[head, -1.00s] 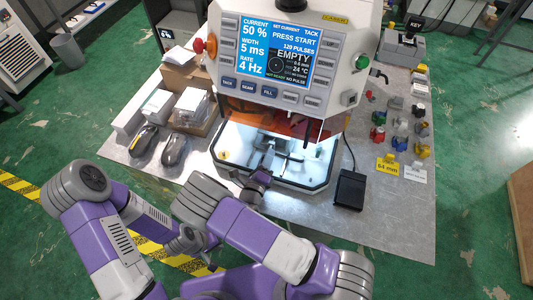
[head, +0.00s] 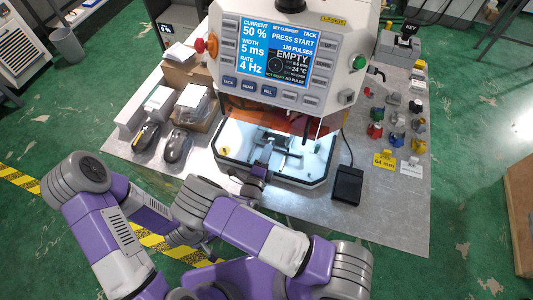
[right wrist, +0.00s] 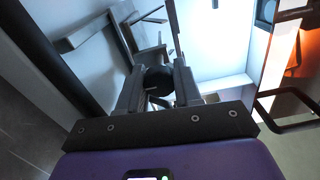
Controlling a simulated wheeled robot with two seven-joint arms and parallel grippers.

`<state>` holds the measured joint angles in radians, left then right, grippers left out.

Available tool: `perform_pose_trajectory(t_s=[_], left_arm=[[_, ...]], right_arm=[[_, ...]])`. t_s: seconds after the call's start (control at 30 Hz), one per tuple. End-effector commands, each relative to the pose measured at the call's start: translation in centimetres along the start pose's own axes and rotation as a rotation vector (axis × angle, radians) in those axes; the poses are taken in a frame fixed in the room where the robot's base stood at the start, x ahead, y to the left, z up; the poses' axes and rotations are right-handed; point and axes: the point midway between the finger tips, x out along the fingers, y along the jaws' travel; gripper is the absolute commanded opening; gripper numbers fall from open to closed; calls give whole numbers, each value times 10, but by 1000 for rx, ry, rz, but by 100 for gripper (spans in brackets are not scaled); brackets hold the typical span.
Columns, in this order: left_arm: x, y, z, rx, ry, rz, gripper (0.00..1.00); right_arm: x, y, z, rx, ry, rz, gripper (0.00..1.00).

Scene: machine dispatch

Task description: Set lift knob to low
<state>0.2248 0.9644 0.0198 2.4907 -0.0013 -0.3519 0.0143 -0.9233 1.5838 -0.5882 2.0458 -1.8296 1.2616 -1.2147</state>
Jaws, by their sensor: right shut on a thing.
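The machine (head: 228,103) stands on the bench with a lit, open work chamber below its screen. In the right wrist view, a dark round knob (right wrist: 157,80) sits between the fingers of my right gripper (right wrist: 158,88), which is shut on it. In the head view, my right gripper (head: 262,168) reaches the front of the chamber, and the knob is hidden there. The knob's markings and setting cannot be read. My left arm is folded low at the left; its gripper (head: 207,248) is mostly hidden, so its jaws cannot be judged.
Inside the chamber is a grey metal fixture (head: 285,150). A black foot pedal (head: 347,185) lies right of the chamber. Several small coloured parts (head: 397,125) and a yellow 64 mm tag (head: 384,160) lie farther right. Two dark mouse-like devices (head: 176,146) and boxes (head: 184,72) stand left.

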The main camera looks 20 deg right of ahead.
Motion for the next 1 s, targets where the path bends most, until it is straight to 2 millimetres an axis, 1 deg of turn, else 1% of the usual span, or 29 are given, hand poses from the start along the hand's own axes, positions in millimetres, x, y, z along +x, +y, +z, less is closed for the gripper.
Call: perform_pose_trajectory(t_s=[0.17, 0.2, 0.33, 0.37, 0.77, 0.87, 1.0], left_arm=[[0, 0, 0, 0, 0, 0, 0], [0, 0, 0, 0, 0, 0, 0], [0, 0, 0, 0, 0, 0, 0], [0, 0, 0, 0, 0, 0, 0], [1, 0, 0, 0, 0, 0, 0], [5, -2, 0, 0, 0, 0, 0], [15, -6, -1, 0, 0, 0, 0]], right_arm=[[0, 0, 0, -2, 0, 0, 3], [0, 0, 0, -2, 0, 0, 38], [0, 0, 0, -1, 0, 0, 58], [0, 0, 0, -1, 0, 0, 59], [0, 1, 0, 9, 0, 1, 59], [0, 2, 0, 49, 1, 1, 59], [0, 4, 0, 174, 1, 3, 59]])
